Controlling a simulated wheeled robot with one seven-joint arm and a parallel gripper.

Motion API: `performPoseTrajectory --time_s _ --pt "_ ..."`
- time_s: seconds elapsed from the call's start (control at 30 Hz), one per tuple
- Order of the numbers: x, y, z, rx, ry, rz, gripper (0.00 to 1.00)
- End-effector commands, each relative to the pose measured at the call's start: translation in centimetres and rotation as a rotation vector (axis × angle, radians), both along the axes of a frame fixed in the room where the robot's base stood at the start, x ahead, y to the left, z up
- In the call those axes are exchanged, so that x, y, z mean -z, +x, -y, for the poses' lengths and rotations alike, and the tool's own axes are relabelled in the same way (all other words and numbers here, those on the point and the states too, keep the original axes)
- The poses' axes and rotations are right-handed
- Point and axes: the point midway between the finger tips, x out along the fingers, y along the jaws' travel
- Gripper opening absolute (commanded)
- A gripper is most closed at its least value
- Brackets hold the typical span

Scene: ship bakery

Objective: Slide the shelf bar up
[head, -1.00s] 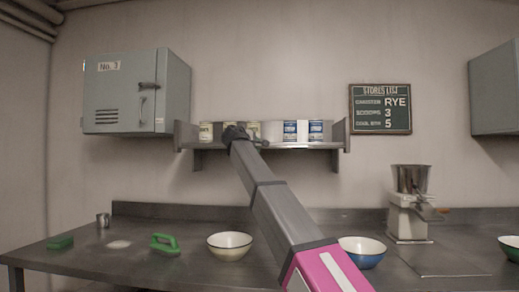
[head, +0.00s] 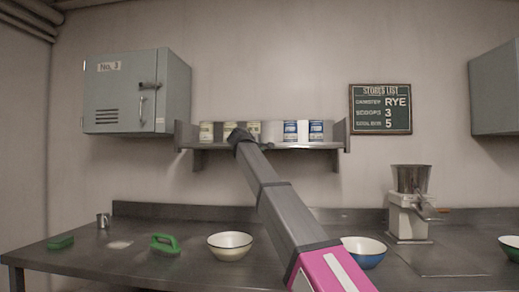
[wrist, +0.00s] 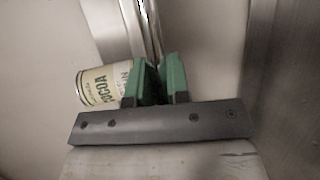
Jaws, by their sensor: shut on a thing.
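The shelf (head: 312,146) hangs on the back wall, with cans standing along it. The shelf bar shows in the wrist view as a thin shiny strip (wrist: 150,28) running down to my green fingers. My gripper (wrist: 158,72) is shut on this strip; its fingers hide the held part. A cocoa can (wrist: 102,84) lies close to the left of the fingers in the wrist view, turned sideways by the wrist's roll.
More cans (head: 290,131) stand on the shelf's right half. A grey cabinet (head: 125,95) hangs at left, and a stores board (head: 380,109) at right. The counter below holds a cream bowl (head: 230,246), a blue bowl (head: 364,254) and a mill (head: 407,215).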

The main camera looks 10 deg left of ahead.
Motion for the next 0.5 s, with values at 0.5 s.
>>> performPoseTrajectory --time_s 0.5 --pt "-8.6 0.1 -0.1 0.0 0.0 0.004 0.0"
